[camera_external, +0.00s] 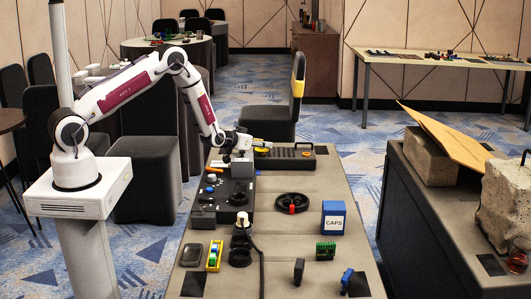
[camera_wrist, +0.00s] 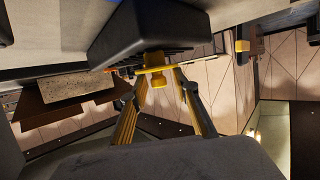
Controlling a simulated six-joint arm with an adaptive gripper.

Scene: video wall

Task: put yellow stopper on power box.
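The yellow stopper (camera_wrist: 160,84) is between my gripper's two fingertips in the wrist view. My gripper (camera_wrist: 160,76) appears shut on it. In the external view, my gripper (camera_external: 250,148) is at the far end of the table, and a small yellow piece (camera_external: 262,151) shows at its tip. A long black box with a row of slots, which looks like the power box (camera_external: 288,160), lies just right of the gripper. The box (camera_wrist: 145,28) is close in front of the fingertips in the wrist view. I cannot tell whether the stopper touches it.
A black panel (camera_external: 235,192) with knobs lies below my gripper on the grey table (camera_external: 310,180). A black handwheel with a red hub (camera_external: 292,204), a blue CAPS box (camera_external: 333,218), a green block (camera_external: 325,250) and a yellow tray (camera_external: 214,256) stand nearer. A chair (camera_external: 270,122) is behind the table.

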